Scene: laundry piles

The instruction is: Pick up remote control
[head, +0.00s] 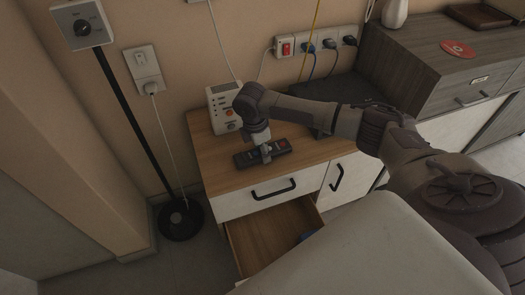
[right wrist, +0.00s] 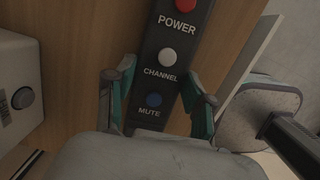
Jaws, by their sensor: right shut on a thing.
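The remote control (head: 281,147) is a long black bar lying on the wooden top of the small cabinet (head: 213,178), near its front edge. In the right wrist view the remote (right wrist: 172,52) shows a red POWER, a white CHANNEL and a blue MUTE button. My right gripper (head: 265,153) reaches down onto it from above. In the right wrist view its fingers (right wrist: 157,103) lie on either side of the remote, around the MUTE end, and are shut on it. My left gripper is not in view.
A white device with buttons (head: 222,112) stands behind the gripper. A power strip (head: 318,42) with plugs is on the wall. A black-based stand (head: 181,217) is at the left.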

